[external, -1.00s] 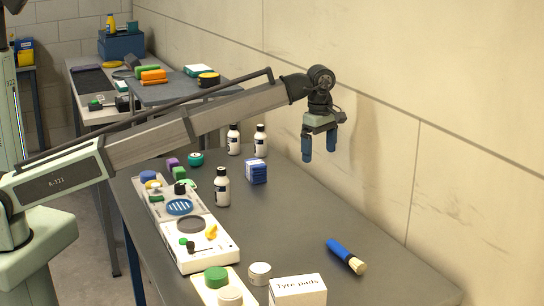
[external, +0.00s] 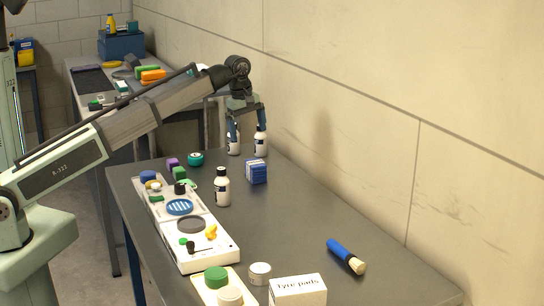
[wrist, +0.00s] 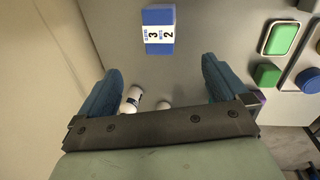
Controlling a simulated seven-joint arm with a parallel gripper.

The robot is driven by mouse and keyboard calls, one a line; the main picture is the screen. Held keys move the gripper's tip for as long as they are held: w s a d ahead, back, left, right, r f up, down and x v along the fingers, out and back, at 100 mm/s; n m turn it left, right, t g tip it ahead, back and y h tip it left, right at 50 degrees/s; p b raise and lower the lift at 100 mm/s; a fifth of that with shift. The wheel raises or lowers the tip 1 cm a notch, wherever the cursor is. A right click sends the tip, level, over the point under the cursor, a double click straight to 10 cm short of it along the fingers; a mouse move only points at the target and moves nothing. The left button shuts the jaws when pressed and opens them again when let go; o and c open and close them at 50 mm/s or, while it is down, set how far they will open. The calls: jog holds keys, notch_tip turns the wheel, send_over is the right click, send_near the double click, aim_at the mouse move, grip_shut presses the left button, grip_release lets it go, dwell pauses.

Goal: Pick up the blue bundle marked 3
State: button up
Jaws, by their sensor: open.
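A blue bundle (external: 257,172) with a white band stands on the grey table, right of a white bottle with a black cap. In the wrist view the blue bundle (wrist: 159,46) lies at the top centre, and its white label shows a 3 and a 2. My gripper (external: 247,127) is open and empty, above the far part of the table, behind the bundle in the external view. In the wrist view its blue fingers (wrist: 161,68) are spread apart, and the bundle is beyond their tips, not between them.
Two white bottles (external: 260,143) stand beneath or behind my fingers; they also show between the fingers in the wrist view (wrist: 131,98). Another bottle (external: 222,188) stands left of the bundle. A white panel (external: 215,248) fills the left edge. The table right of the bundle is clear.

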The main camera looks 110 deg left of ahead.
aim_at(256, 162)
jog(key=f+m, duration=0.3)
jog(key=m, duration=0.3)
jog(key=w+f+m+t, duration=0.1)
jog(key=f+m, duration=0.1)
jog(key=m, duration=0.5)
jog(key=f+m+y, duration=0.1)
jog(key=f+m, duration=0.2)
jog(key=m, duration=0.3)
jog(key=shift+w+a+f+m, duration=0.2)
jog(key=shift+w+f+m, duration=0.1)
jog(key=shift+w+f, duration=0.1)
jog(key=shift+d+x, duration=0.1)
jog(key=shift+x, duration=1.2)
jog(key=shift+d+x, duration=0.15)
jog(key=shift+x, duration=1.15)
jog(key=c, duration=0.8)
jog(key=shift+c, duration=0.2)
